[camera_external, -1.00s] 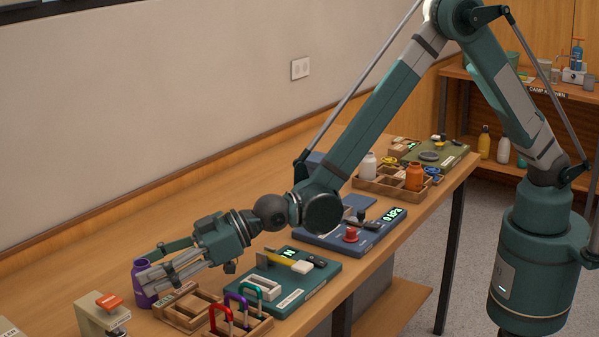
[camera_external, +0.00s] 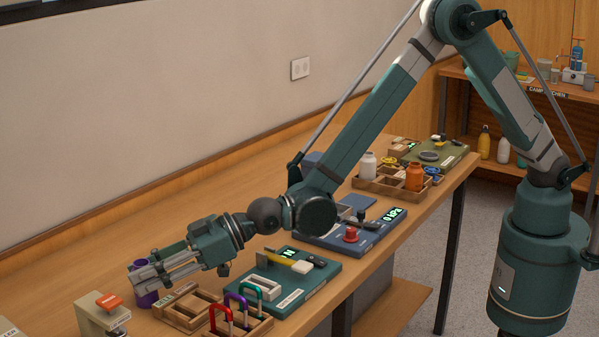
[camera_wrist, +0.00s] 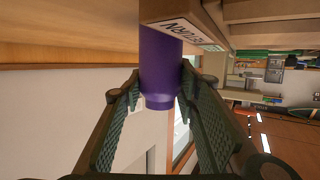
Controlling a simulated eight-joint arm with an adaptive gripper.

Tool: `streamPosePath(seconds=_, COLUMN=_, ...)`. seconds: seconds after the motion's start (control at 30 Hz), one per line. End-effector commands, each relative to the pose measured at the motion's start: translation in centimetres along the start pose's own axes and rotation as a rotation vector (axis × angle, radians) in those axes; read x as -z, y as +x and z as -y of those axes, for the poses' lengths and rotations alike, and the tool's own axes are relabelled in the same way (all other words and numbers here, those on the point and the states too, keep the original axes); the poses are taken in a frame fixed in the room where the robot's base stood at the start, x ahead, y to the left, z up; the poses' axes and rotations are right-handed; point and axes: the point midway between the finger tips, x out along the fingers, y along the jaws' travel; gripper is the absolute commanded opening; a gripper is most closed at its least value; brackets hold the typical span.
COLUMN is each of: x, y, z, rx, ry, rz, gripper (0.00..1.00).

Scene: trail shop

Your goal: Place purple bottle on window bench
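The purple bottle (camera_external: 148,299) stands upright at the near left of the long wooden bench, partly hidden behind my fingers. In the wrist view, which is upside down, the bottle (camera_wrist: 161,65) fills the space between the fingertips, its neck end pointing down in the picture. My gripper (camera_external: 143,281) reaches in level from the right. In the wrist view my gripper's (camera_wrist: 161,80) two ridged fingers lie against both sides of the bottle, shut on it. The bottle's base appears to be still at bench level. I cannot tell which surface is the window bench.
A beige block with an orange top (camera_external: 104,311) stands close on the left. A green board (camera_external: 292,284) lies farther right. The bench strip along the wall is clear.

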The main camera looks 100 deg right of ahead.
Motion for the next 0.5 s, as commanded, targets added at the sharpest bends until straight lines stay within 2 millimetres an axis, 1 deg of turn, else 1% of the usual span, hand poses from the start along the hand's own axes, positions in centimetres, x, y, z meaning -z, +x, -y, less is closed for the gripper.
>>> streamPosePath(seconds=0.07, x=0.0, y=0.0, z=0.0, rx=0.0, ry=0.0, rz=0.0, gripper=0.16)
streamPosePath(seconds=0.1, x=0.0, y=0.0, z=0.0, rx=0.0, ry=0.0, rz=0.0, gripper=0.14)
streamPosePath(seconds=0.33, x=0.1, y=0.0, z=0.0, rx=0.0, ry=0.0, rz=0.0, gripper=0.14)
streamPosePath(seconds=0.5, x=1.0, y=-0.3, z=0.0, rx=0.0, ry=0.0, rz=0.0, gripper=0.14)
